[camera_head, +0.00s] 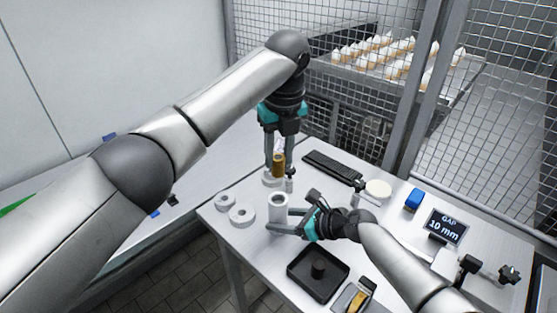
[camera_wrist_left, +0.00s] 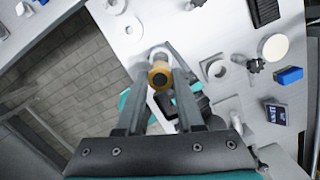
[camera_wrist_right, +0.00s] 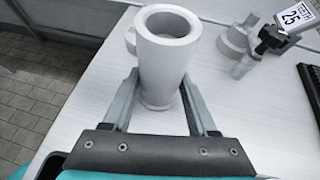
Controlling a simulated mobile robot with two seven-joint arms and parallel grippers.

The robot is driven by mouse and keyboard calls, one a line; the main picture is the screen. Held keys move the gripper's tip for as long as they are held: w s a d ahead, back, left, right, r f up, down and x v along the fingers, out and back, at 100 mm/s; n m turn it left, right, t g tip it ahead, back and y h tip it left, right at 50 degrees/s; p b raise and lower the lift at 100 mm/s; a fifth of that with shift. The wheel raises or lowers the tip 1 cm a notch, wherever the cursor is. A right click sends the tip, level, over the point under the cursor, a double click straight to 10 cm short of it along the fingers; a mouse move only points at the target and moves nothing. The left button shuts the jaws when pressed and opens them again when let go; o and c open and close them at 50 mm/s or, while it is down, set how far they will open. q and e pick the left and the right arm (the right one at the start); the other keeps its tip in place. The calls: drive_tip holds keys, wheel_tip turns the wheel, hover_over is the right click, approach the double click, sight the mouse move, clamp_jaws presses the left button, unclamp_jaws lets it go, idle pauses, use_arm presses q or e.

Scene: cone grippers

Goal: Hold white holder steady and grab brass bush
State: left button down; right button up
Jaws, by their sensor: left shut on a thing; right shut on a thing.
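The brass bush (camera_head: 278,164) is a short gold cylinder, held upright in the head view between the fingers of my left gripper (camera_head: 279,155). In the left wrist view the bush (camera_wrist_left: 160,77) shows end-on between the fingertips. The white holder (camera_head: 279,207) is an upright tube on the table, with my right gripper (camera_head: 282,222) shut around it from the side. In the right wrist view the holder (camera_wrist_right: 164,62) stands between the two fingers with its round top open. In the head view the bush appears above the holder and apart from it.
White rings (camera_head: 242,214) lie at the table's left edge. A black tray (camera_head: 318,270) with a dark peg is in front. A keyboard (camera_head: 332,167), a blue block (camera_head: 413,199) and a gap display (camera_head: 446,227) stand behind and right. A mesh fence (camera_head: 380,90) closes the back.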

drive_tip(key=o, duration=1.1)
drive_tip(key=shift+c, duration=0.2)
drive_tip(key=shift+d, duration=0.1)
